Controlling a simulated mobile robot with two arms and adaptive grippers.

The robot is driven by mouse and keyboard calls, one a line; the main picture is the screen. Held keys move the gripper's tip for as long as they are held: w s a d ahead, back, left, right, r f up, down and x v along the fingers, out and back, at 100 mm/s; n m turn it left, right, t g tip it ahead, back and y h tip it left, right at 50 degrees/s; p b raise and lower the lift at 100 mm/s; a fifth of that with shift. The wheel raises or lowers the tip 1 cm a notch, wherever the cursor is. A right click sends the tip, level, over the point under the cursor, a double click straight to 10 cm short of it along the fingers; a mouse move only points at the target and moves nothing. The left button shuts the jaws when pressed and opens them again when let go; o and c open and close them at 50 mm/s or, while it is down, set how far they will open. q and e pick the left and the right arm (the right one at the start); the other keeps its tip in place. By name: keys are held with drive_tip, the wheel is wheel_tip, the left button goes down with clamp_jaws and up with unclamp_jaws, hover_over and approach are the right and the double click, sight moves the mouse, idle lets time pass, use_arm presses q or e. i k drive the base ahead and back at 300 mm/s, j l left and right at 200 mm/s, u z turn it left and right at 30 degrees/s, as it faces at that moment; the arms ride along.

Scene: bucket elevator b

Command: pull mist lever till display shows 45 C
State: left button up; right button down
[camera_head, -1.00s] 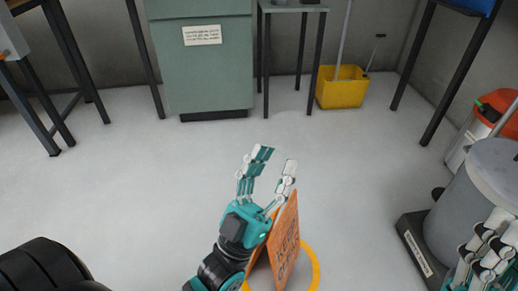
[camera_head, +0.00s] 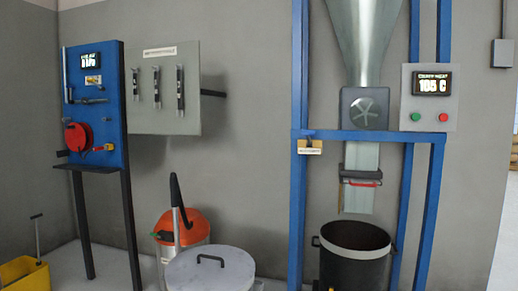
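A grey display box (camera_head: 430,97) on the blue frame at the right has a lit screen (camera_head: 432,84) that reads about 105 C; the middle digit is hard to tell. A green and a red button sit below the screen. A small tagged fitting (camera_head: 309,147) is on the frame's left post; its label is too small to read. A handle with a red edge (camera_head: 361,180) crosses the chute outlet. I cannot tell which part is the mist lever. Neither gripper is in view.
A black bucket (camera_head: 354,255) stands under the chute (camera_head: 365,40). A grey lidded drum (camera_head: 211,270) and an orange-topped vacuum (camera_head: 181,230) stand left of it. A grey board (camera_head: 165,92) with three black handles and a blue panel (camera_head: 95,105) are farther left.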

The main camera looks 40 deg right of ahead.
sight(309, 144)
drive_tip(key=z, duration=1.6)
